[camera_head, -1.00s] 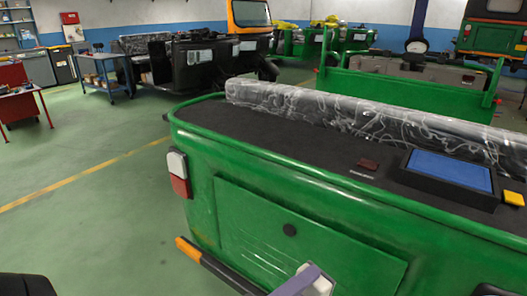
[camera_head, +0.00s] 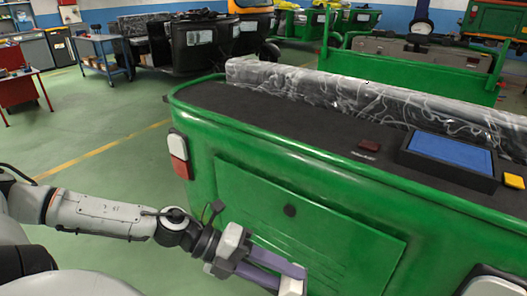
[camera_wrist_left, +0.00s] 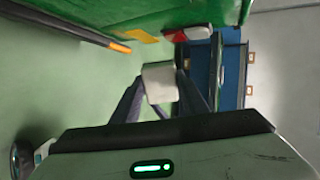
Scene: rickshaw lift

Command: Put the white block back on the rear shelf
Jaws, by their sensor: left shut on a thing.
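My left gripper (camera_head: 278,272) is shut on the white block (camera_head: 291,287), low in front of the green rickshaw's rear panel. The left wrist view also shows the white block (camera_wrist_left: 159,84) between the tips of my two dark fingers. The rear shelf (camera_head: 300,113) is the dark flat top of the green rickshaw body, above and behind the gripper. My right gripper is not in view.
A plastic-wrapped seat back (camera_head: 350,92) runs along the shelf's far side. The green rim (camera_head: 300,146) edges the shelf's near side. The shelf's left part is bare. A red table (camera_head: 22,92) and a blue cart (camera_head: 103,58) stand far left.

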